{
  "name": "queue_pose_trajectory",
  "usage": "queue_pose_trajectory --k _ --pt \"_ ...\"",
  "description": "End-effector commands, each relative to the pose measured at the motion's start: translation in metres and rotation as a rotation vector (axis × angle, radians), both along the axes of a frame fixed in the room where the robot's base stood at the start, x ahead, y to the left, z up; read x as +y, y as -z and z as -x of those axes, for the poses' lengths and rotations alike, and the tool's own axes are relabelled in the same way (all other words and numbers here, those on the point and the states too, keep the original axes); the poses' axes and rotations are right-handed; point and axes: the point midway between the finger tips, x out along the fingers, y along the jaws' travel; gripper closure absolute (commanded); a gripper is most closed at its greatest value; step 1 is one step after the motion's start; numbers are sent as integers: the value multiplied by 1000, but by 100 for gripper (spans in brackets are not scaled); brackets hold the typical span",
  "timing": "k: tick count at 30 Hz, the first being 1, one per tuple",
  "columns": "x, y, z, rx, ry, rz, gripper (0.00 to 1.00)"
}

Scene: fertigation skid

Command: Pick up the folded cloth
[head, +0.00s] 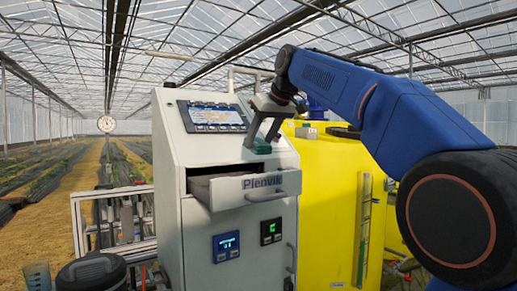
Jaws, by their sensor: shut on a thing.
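My gripper (261,138) points down in front of the sloped upper face of the grey-white cabinet (171,140), above the open drawer (255,187). It is shut on a small dark green thing (262,147), which I take to be the folded cloth. The cloth shows just at the fingertips and is partly hidden by them. It appears to be held above the drawer; whether it touches the cabinet face behind it I cannot tell. The drawer's inside is only partly visible and looks dark.
A display panel (212,117) is left of my gripper. The drawer front with its handle (266,197) juts out below. A large yellow tank (330,190) stands to the right behind my arm. A metal frame with pipes (115,220) and a dark round lid (92,272) are at left.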

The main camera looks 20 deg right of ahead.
Motion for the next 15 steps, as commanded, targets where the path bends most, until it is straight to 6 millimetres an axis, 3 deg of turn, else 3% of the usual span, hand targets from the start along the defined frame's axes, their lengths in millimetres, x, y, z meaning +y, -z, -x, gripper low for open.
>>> queue_pose_trajectory --k 2,15 --pt "-1 -8 2 -1 0 0 76" --pt "-15 -7 45 -1 1 0 76"
